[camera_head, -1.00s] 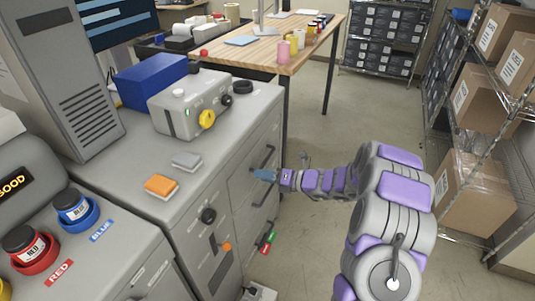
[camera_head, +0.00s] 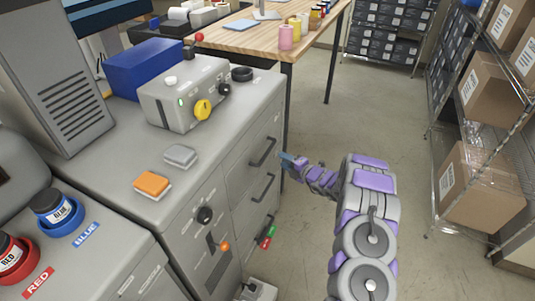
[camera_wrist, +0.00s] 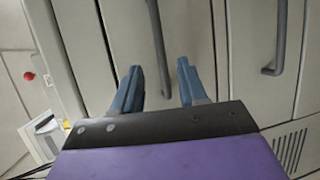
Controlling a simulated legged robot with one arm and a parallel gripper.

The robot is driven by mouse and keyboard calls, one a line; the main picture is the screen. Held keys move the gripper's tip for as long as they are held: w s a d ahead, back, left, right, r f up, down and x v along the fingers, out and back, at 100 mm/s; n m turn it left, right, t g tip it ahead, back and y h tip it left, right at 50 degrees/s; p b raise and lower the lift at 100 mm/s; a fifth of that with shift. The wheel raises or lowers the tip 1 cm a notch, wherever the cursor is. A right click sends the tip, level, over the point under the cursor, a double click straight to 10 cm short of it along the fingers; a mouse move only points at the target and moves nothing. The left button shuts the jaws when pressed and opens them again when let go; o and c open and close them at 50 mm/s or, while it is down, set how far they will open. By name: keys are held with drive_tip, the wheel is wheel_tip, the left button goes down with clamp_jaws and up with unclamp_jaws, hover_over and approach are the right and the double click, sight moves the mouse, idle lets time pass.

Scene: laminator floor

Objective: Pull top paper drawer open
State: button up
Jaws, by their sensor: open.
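The grey cabinet's top drawer (camera_head: 246,160) looks flush, with a dark bar handle (camera_head: 263,153) on its front. The lower drawer's handle (camera_head: 263,187) is below it. My gripper (camera_head: 287,160) is open and empty, just right of the top handle in the head view. In the wrist view, the blue fingertips of my gripper (camera_wrist: 158,84) point at the drawer front. The top handle (camera_wrist: 156,45) runs in line between them, with its near end between the tips and no visible contact. The lower drawer's handle (camera_wrist: 278,45) lies to the right.
A control box (camera_head: 185,92) with a yellow knob and a blue box (camera_head: 143,68) stand on the cabinet. A wooden table (camera_head: 262,42) is behind. A wire shelf (camera_head: 480,130) with cartons is at the right. The floor (camera_head: 365,115) between is clear.

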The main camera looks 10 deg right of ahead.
sight(268, 150)
drive_tip(key=shift+b+x, duration=1.1)
drive_tip(key=shift+x, duration=4.35)
drive_tip(key=shift+c, duration=0.3)
clamp_jaws()
drive_tip(key=shift+d, duration=0.1)
